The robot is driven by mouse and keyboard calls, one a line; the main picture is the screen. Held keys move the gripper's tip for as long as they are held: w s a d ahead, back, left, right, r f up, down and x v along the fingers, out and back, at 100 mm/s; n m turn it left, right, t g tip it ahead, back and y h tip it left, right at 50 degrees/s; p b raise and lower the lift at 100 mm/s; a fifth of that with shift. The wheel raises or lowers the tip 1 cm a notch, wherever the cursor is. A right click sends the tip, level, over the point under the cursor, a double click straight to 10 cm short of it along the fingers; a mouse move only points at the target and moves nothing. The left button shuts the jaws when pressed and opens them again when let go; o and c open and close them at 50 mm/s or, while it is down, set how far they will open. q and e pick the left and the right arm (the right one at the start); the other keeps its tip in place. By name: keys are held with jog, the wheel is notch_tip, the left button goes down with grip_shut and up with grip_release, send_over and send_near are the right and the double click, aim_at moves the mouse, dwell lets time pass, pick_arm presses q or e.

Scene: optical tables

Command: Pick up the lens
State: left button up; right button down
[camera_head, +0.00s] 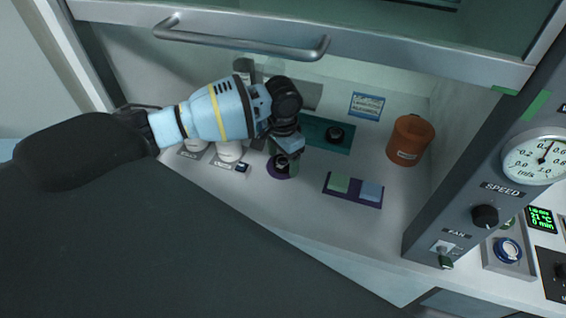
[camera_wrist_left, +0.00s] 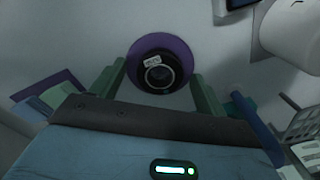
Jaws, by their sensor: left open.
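A small black round lens (camera_wrist_left: 157,73) with a white label sits on a purple round base (camera_wrist_left: 134,57) in the left wrist view. In the head view the lens (camera_head: 282,160) is partly hidden by my gripper, with the purple base (camera_head: 273,171) around it. My left gripper (camera_wrist_left: 158,80) is open, its two green fingers on either side of the lens and apart from it. In the head view my left gripper (camera_head: 287,158) points down over the lens. My right gripper is not in view.
A teal mat (camera_head: 313,122) with a black round part (camera_head: 335,134) lies behind. An orange-brown container (camera_head: 409,140) stands right, a purple tray (camera_head: 354,200) in front, white jars (camera_head: 229,151) left. A raised sash with a handle (camera_head: 240,43) hangs above the arm.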

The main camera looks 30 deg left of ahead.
aim_at(281, 163)
pick_arm(q)
jog(key=c, duration=1.2)
jog(key=shift+r, duration=0.1)
